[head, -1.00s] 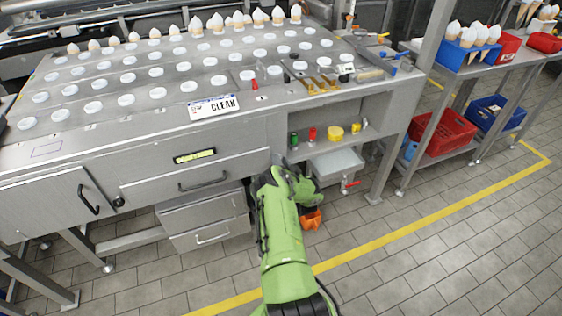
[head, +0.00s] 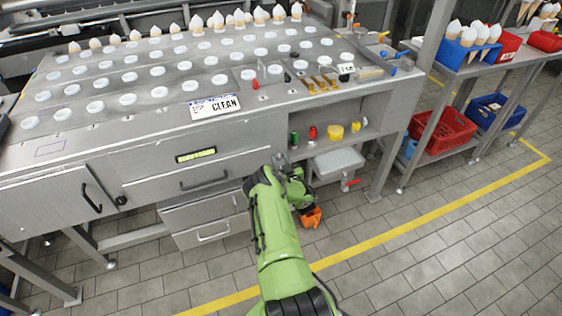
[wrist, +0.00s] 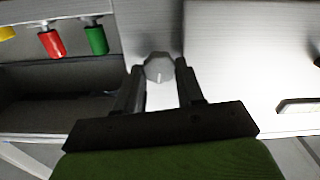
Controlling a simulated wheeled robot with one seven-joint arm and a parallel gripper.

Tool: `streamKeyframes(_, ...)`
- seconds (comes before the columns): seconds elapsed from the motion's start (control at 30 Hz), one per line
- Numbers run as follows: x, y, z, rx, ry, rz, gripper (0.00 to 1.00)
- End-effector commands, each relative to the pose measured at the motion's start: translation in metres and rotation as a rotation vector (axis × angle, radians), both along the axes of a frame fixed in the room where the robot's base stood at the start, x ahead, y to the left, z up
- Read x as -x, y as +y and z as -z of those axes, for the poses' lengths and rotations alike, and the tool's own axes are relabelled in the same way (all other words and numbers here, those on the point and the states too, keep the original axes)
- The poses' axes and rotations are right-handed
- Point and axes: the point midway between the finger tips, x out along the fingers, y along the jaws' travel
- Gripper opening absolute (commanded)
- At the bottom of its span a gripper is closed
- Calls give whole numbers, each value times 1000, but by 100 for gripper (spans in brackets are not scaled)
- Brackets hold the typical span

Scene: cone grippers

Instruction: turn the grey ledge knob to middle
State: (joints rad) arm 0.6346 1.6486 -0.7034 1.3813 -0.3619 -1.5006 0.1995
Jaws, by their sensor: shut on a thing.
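The grey ledge knob (wrist: 158,69) shows in the wrist view as a faceted grey cap with a pale mark pointing toward the bottom of the picture. My gripper (wrist: 160,80) has one dark finger on each side of the knob and is shut on it. In the head view my green arm reaches the front panel below the worktop, left of the open shelf. There my wrist and arm largely hide the knob and fingertips.
An orange object (head: 312,218) is by my arm. A drawer handle (head: 204,181) lies left.

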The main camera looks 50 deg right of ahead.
Motion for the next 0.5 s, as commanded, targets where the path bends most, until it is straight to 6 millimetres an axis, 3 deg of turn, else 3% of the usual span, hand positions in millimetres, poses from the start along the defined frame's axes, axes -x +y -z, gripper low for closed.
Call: streamKeyframes(0.5, 1, 1, 3, 70, 47, 1, 7)
